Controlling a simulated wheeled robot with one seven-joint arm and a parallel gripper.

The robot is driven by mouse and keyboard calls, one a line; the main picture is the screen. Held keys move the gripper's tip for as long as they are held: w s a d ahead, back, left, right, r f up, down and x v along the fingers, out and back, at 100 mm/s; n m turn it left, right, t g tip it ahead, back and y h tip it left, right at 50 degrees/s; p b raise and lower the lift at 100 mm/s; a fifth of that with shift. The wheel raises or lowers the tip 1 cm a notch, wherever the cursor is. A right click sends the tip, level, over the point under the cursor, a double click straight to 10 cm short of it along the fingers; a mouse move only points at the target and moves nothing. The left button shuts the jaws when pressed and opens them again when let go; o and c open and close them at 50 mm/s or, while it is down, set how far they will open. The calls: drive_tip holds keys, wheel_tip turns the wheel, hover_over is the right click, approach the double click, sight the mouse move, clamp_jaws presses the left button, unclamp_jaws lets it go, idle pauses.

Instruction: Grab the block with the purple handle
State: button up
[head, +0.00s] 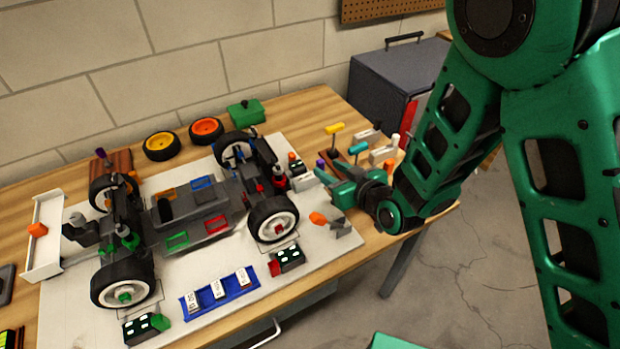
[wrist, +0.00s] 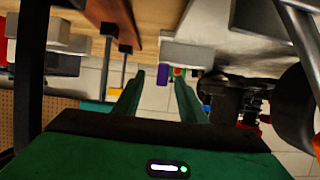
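A small purple handle (head: 321,164) shows at the tip of my gripper (head: 333,184), near the right part of the white mat. In the wrist view, which looks upside down, the purple handle (wrist: 162,74) lies just ahead of and between the fingertips (wrist: 160,78). A pale grey block (wrist: 190,55) shows close by it; whether the two are joined is hard to tell. The fingers are apart and do not visibly hold anything. In the head view my gripper hides most of whatever the handle stands on.
The partly built racecar (head: 190,215) stands on the white mat (head: 325,238), its wheel left of my gripper. Blocks with yellow (head: 335,128) and teal (head: 357,148) handles stand behind. An orange-tipped grey piece (head: 325,220) lies in front.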

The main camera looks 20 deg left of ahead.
sight(323, 166)
drive_tip(key=x, duration=0.5)
drive_tip(key=shift+s+a, duration=0.1)
drive_tip(key=shift+s, duration=0.05)
drive_tip(key=shift+r, duration=0.1)
clamp_jaws()
